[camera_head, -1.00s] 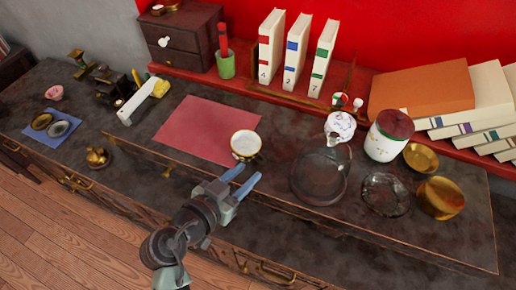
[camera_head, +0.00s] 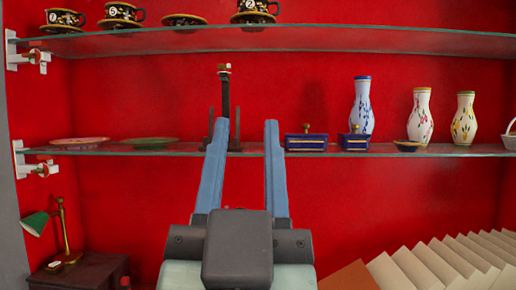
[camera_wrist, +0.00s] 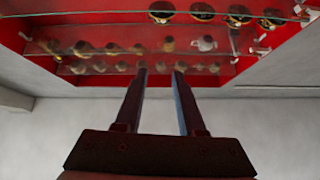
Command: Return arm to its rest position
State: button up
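My gripper (camera_head: 246,124) stands in the middle of the head view, in front of the glass shelves, with its blue fingers pointing up. The fingers are apart, with only red wall and shelf showing between them. In the wrist view my gripper (camera_wrist: 160,75) also has its two dark fingers apart and nothing between them. Beyond the fingertips there are shelves with blurred pots. The rest of my arm is mostly hidden behind the gripper body.
The upper glass shelf (camera_head: 340,40) holds several dark cups and saucers. The lower glass shelf (camera_head: 250,151) holds a dark stand (camera_head: 225,95), blue boxes (camera_head: 306,142) and vases (camera_head: 361,106). A green lamp (camera_head: 50,225) is lower left; white books (camera_head: 440,265) are lower right.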

jog(key=s+r+t+p, duration=0.1)
jog(key=s+r+p, duration=0.2)
jog(key=r, duration=0.3)
jog(key=shift+d+r+n, duration=0.2)
jog(key=shift+d+n, duration=0.2)
jog(key=shift+d, duration=0.05)
